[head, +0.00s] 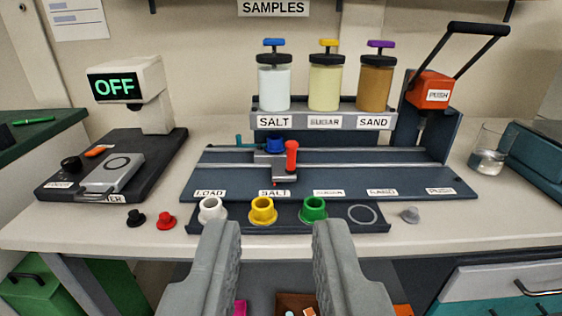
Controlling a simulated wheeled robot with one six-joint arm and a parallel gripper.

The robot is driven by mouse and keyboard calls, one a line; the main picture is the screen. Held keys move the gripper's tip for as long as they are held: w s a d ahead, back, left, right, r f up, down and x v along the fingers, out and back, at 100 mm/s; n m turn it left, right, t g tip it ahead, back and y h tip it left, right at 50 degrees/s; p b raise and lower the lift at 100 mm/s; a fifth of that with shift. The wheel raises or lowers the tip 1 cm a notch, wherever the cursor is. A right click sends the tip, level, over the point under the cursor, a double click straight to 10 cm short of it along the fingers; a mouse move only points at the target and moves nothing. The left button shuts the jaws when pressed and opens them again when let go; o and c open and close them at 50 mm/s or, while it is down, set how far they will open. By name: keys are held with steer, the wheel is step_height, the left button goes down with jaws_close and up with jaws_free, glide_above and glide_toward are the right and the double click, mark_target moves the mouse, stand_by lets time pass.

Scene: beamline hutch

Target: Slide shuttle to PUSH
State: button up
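The shuttle (276,166) is a grey carriage on the rails of a dark blue slide base (375,180). It stands above the SALT label (275,193), left of the middle. A red upright knob (291,157) rises on its right side and a blue cap or cup (275,145) sits on it. The PUSH label (440,191) is at the base's right end, below an orange press (430,90) with a black lever handle (478,42). My gripper (275,255) is open and empty at the bottom of the view, in front of the bench and apart from the shuttle.
A dark tray (337,222) with white, yellow and green cups lies in front of the base. Salt, sugar and sand dispensers (325,83) stand behind. A glass beaker (488,155) stands right.

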steer(key=shift+o, duration=1.2)
steer(key=w+d+f+n+g, duration=0.1)
steer(key=w+d+f+g, duration=0.1)
steer(key=w+f, duration=0.2)
steer(key=w+d+f+n+g+y, duration=0.1)
steer(key=w+d+f+g, duration=0.1)
steer(key=w, duration=0.8)
steer(key=shift+w+f+g+y, duration=0.25)
steer(key=shift+f+g, duration=0.25)
steer(key=shift+f, duration=0.4)
steer(key=n+y, duration=0.2)
steer(key=y, duration=0.2)
glide_toward(295, 149)
steer(key=shift+h, duration=0.25)
steer(key=x, duration=1.1)
steer(key=shift+w+a+r, duration=0.1)
steer(key=shift+a, duration=0.25)
jaws_close()
